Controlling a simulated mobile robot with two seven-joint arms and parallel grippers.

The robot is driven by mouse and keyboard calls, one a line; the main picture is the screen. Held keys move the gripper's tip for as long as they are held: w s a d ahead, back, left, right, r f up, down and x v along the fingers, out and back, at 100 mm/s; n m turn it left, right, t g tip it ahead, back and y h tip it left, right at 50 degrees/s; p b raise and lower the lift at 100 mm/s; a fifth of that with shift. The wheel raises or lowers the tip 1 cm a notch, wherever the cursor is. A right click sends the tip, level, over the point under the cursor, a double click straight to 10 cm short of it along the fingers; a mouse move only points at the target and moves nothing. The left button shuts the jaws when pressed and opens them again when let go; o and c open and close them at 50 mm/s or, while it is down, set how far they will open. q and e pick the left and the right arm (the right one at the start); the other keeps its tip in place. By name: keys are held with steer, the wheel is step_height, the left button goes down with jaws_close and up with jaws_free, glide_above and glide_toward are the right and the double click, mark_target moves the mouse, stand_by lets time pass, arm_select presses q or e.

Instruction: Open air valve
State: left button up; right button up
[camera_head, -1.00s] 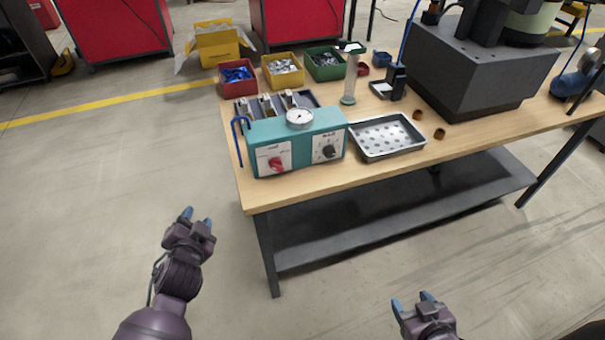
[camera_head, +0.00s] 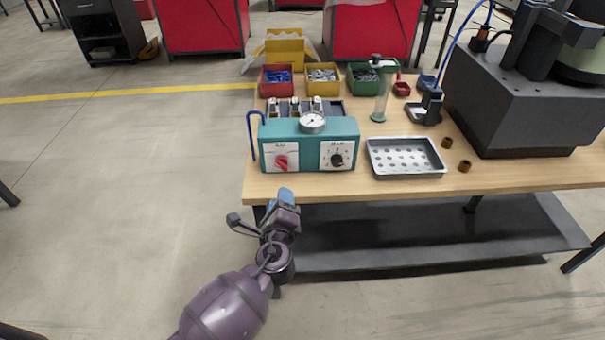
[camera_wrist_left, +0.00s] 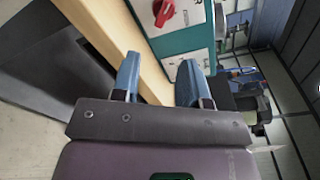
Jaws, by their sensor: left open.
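A teal control box (camera_head: 310,148) stands near the table's front left edge. Its front carries a red knob (camera_head: 281,162) on a white plate at the left and a black knob (camera_head: 337,160) at the right. A round gauge (camera_head: 312,122) sits on its top. My left gripper (camera_head: 287,194) is open and empty, just in front of the table edge and below the red knob. In the left wrist view, the open blue fingers (camera_wrist_left: 158,80) point toward the box, and the red knob (camera_wrist_left: 163,12) shows at the top, apart from them. My right gripper is out of view.
A perforated metal tray (camera_head: 405,157) lies right of the box. A blue hose (camera_head: 252,135) bends down at its left. Red, yellow and green bins (camera_head: 366,82) stand behind. A large dark machine (camera_head: 520,100) fills the right. The floor at left is clear.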

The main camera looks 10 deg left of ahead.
mark_target(280, 167)
arm_select(q)
steer(key=w+a, duration=0.1)
steer(key=w, duration=0.2)
steer(key=w+a+m, duration=0.1)
steer(key=w, duration=0.2)
steer(key=w+a+m+y+b, duration=0.1)
steer(key=w, duration=0.3)
steer(key=shift+w+r, duration=0.1)
steer(key=shift+r, duration=0.15)
jaws_close()
